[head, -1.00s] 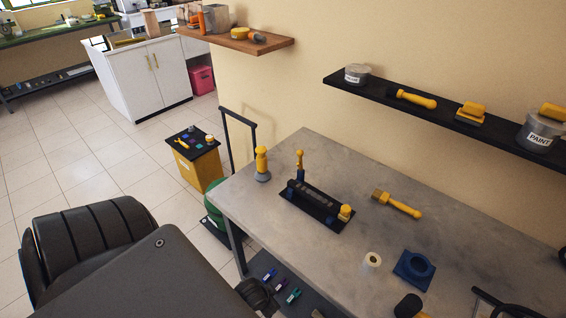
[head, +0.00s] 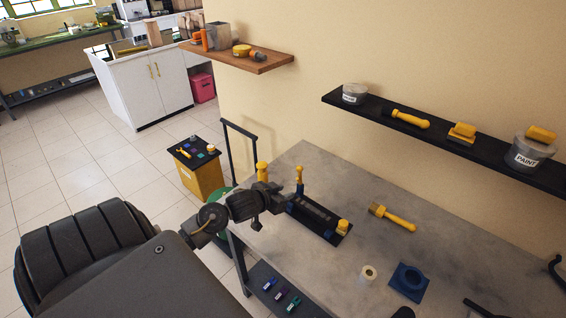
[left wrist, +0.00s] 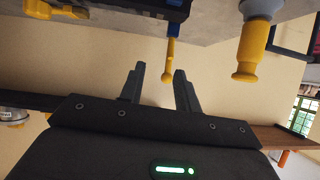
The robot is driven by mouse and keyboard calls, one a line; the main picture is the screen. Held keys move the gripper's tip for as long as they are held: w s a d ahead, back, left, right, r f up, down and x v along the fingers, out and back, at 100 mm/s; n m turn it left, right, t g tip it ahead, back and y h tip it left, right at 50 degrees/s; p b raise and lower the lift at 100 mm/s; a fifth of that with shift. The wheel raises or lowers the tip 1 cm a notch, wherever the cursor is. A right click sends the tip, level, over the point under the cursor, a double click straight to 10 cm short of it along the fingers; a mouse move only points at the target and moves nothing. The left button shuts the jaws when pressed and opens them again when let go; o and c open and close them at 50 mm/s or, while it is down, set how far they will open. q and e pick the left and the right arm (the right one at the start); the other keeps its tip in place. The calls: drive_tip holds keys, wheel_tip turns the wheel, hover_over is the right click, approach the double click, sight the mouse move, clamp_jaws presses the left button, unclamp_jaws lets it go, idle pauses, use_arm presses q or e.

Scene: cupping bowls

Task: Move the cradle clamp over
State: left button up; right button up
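The cradle clamp appears to be the blue piece with an upright yellow handle (head: 299,174) at the left end of a black board (head: 322,222) on the grey table. A second blue-and-yellow clamp (head: 342,228) sits at the board's right end. My left gripper (head: 275,197) is just left of the upright handle. In the left wrist view, which is upside down, its two fingers (left wrist: 159,70) are apart and empty, with the yellow handle (left wrist: 171,58) showing between the fingertips. I cannot tell how far beyond them it is. My right gripper does not show.
A yellow-topped tool (head: 262,171) stands close behind my left gripper. A yellow brush (head: 391,216), a white roll (head: 367,275) and a blue holder (head: 409,282) lie on the grey table (head: 450,245). A black wall shelf (head: 450,143) hangs above.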

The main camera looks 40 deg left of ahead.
sight(298, 169)
use_arm(q)
drive_tip(key=shift+t, duration=0.6)
drive_tip(key=w+a+r, duration=0.1)
drive_tip(key=r, duration=0.1)
drive_tip(key=w+a+r, duration=0.1)
drive_tip(key=w+a, duration=0.1)
drive_tip(key=shift+w+r, duration=0.2)
drive_tip(key=shift+r, duration=0.15)
drive_tip(key=shift+f, duration=0.1)
drive_tip(key=b+x, duration=0.3)
drive_tip(key=x, duration=0.1)
drive_tip(key=b+x, duration=0.4)
drive_tip(key=shift+s+f, duration=0.15)
drive_tip(key=shift+f, duration=0.05)
drive_tip(key=shift+r, duration=0.3)
drive_tip(key=shift+c, duration=0.8)
drive_tip(key=c, duration=0.4)
